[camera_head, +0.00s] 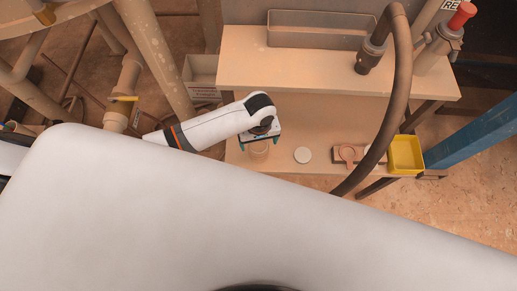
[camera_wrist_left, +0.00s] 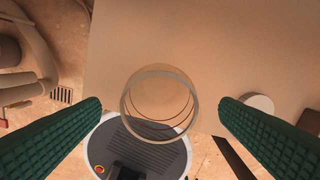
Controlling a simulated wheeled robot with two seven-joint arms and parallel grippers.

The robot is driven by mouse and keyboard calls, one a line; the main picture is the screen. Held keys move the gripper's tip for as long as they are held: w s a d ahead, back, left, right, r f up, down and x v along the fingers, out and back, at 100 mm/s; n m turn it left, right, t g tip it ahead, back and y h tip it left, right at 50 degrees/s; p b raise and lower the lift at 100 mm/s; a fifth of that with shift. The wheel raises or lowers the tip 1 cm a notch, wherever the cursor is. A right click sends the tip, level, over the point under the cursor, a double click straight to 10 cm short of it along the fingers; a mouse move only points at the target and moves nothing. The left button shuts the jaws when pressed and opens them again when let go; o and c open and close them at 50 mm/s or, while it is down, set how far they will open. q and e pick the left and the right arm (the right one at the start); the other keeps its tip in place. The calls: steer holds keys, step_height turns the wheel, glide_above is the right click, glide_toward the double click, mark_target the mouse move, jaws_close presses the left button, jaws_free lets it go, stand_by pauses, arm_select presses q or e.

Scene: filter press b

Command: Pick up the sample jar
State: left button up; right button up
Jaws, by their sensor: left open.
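The sample jar (camera_head: 259,150) is a clear, open-topped jar standing on the lower shelf, near its front edge. In the left wrist view the jar (camera_wrist_left: 160,106) shows from above as a round rim between the two green fingers. My left gripper (camera_head: 260,141) is open above the jar. In the wrist view its fingers (camera_wrist_left: 160,108) stand apart on either side, with clear gaps to the jar. A white round lid (camera_head: 302,155) lies on the shelf to the right; it also shows in the wrist view (camera_wrist_left: 258,104). My right gripper is not in view.
A thick dark hose (camera_head: 400,90) hangs across the shelf's right part. The upper shelf (camera_head: 310,70) overhangs behind and holds a grey tray (camera_head: 320,44).

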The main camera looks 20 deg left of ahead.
arm_select(q)
steer(key=b, duration=0.1)
glide_above(259, 148)
steer(key=s, duration=0.2)
steer(key=shift+s+d+f, duration=0.1)
steer(key=shift+d+f, duration=0.05)
steer(key=shift+f, duration=1.25)
steer(key=shift+d+f, duration=0.1)
steer(key=shift+f, duration=1.3)
steer(key=shift+c, duration=0.4)
steer(key=c, duration=1.1)
